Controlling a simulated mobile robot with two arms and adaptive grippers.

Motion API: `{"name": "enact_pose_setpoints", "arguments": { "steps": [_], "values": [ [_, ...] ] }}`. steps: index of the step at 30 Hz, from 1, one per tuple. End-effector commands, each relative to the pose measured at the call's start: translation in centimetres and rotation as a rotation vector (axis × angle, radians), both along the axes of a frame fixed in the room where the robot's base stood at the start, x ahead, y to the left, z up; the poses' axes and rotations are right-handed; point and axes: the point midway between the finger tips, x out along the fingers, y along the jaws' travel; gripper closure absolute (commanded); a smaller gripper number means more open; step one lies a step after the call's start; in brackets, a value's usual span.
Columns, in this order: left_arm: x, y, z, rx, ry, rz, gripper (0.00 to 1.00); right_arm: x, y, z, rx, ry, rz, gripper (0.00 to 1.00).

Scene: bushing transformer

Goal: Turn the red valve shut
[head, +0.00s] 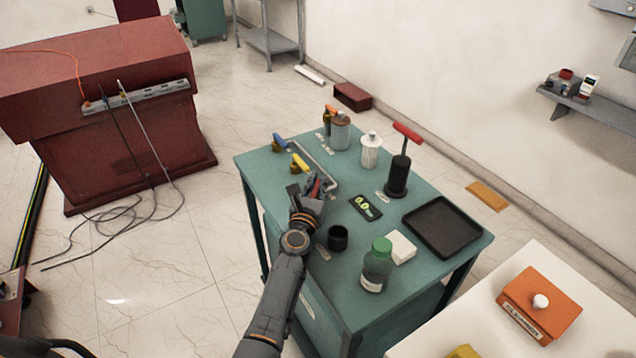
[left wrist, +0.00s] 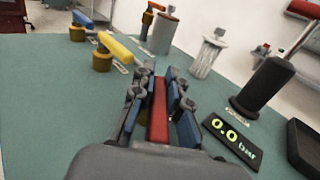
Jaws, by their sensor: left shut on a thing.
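The red valve's handle (left wrist: 158,108) is a flat red lever, seen in the left wrist view between the fingers. A bit of red also shows at the fingers in the head view. My left gripper (head: 313,186) is shut on this red handle, with the finger pads on both sides; it also shows in the left wrist view (left wrist: 159,115). The valve body under the handle is hidden by the gripper. A yellow-handled valve (head: 300,164) and a blue-handled valve (head: 280,143) stand farther back along the table's left edge. My right gripper is not in view.
The teal table (head: 300,225) also bears a display (head: 365,207) reading 0.0 bar, a black pump (head: 398,177) with a red T-handle, a ribbed white cylinder (head: 371,152), a grey canister (head: 341,133), a black cup (head: 338,239), a green-capped bottle (head: 376,270) and a black tray (head: 441,228).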

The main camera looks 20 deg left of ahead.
Motion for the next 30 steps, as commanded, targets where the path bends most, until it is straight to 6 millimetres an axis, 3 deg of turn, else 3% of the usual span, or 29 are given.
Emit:
{"name": "enact_pose_setpoints", "arguments": {
  "steps": [6,7,10,25,30],
  "values": [
    [0.01,-0.08,-0.04,-0.001,0.001,-0.002,1.00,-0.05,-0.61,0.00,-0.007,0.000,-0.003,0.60],
    [0.01,-0.08,-0.04,-0.001,0.001,-0.002,0.81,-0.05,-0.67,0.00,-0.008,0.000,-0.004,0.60],
    [0.01,-0.07,-0.03,-0.001,0.000,-0.002,0.62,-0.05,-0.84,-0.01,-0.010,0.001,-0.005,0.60],
    [-0.03,0.03,-0.01,0.001,0.000,-0.008,0.62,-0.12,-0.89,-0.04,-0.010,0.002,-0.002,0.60],
    [-0.50,-0.08,-0.08,0.006,0.000,-0.087,0.62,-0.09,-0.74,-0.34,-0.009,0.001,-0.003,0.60]
  ]
}}
